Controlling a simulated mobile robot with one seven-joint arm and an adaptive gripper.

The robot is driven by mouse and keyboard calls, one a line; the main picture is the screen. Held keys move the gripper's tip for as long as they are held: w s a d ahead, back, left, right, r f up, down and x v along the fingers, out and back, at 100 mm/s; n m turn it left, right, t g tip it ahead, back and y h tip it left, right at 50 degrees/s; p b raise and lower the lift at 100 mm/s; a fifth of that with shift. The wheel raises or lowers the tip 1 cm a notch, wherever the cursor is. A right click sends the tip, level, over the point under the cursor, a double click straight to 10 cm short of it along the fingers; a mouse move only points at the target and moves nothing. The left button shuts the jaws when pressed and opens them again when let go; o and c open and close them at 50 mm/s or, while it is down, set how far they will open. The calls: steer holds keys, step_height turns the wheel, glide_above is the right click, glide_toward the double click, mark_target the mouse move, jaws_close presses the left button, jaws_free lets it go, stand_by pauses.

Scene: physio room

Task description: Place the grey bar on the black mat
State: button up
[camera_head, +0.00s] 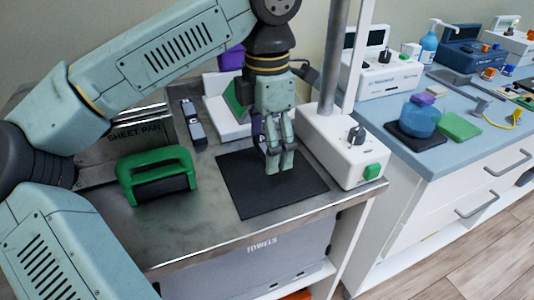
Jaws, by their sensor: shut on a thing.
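The black mat (250,195) lies flat on the steel table top, near its front right. My gripper (279,167) points down over the back right part of the mat. It is shut on the grey bar, which is mostly hidden by the fingers. I cannot tell whether the bar touches the mat.
A green-handled black block (157,177) stands left of the mat. A white machine (342,150) with a post stands close on the right. The mat's front is clear.

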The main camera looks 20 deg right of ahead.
steer(key=shift+s+f, duration=0.1)
steer(key=shift+f, duration=1.6)
steer(key=shift+f, duration=0.1)
steer(key=shift+f, duration=0.15)
steer(key=o, duration=1.1)
steer(key=shift+o, duration=0.2)
step_height(320, 180, up, 13)
steer(key=shift+f, duration=0.2)
steer(key=shift+a, duration=0.1)
